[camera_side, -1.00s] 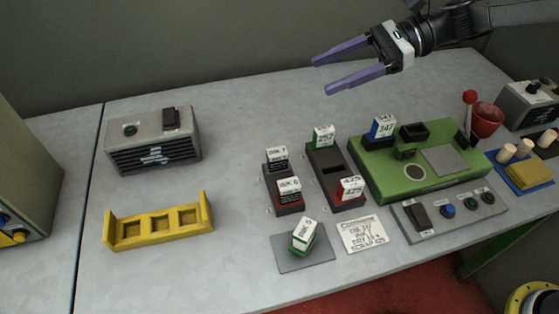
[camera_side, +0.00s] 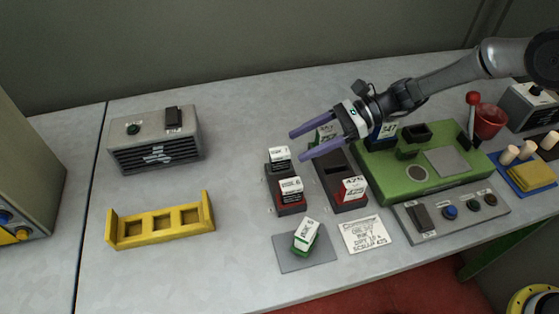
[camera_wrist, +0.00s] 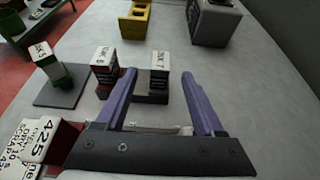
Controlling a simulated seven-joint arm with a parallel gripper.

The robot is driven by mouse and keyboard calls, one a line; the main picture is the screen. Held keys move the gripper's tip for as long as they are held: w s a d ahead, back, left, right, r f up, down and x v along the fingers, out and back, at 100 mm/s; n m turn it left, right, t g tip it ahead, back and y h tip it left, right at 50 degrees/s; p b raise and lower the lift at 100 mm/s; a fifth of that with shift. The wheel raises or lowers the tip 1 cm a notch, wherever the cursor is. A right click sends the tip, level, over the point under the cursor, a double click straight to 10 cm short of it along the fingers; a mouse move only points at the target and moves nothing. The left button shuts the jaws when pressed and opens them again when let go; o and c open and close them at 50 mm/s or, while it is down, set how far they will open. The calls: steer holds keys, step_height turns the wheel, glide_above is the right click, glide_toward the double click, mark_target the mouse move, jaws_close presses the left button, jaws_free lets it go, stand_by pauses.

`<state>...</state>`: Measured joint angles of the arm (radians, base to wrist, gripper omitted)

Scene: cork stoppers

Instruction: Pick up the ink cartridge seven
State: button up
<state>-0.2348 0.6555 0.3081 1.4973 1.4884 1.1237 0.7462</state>
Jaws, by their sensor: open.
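The ink cartridge seven (camera_side: 279,155) is a small dark block with a white top labelled INK 7. It stands upright in the rear slot of a dark two-slot holder (camera_side: 270,188). It also shows in the wrist view (camera_wrist: 159,64), just beyond and between my fingertips. My gripper (camera_side: 296,146) has two purple fingers, spread apart and empty. It is to the right of the cartridge in the side view, apparently above it; the exact gap is unclear. The ink 6 cartridge (camera_side: 290,188), with a red base, stands in the front slot of the same holder.
A second holder (camera_side: 335,173) has a red-based 425 cartridge (camera_side: 352,188). The green-based ink 5 cartridge (camera_side: 306,235) sits on a grey plate (camera_side: 288,262). A yellow rack (camera_side: 160,238) and grey box (camera_side: 155,143) stand left. A green machine (camera_side: 440,172) stands right.

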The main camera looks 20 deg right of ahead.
mark_target(280, 152)
steer(key=shift+x, duration=3.2)
steer(key=shift+r, duration=0.1)
jaws_close()
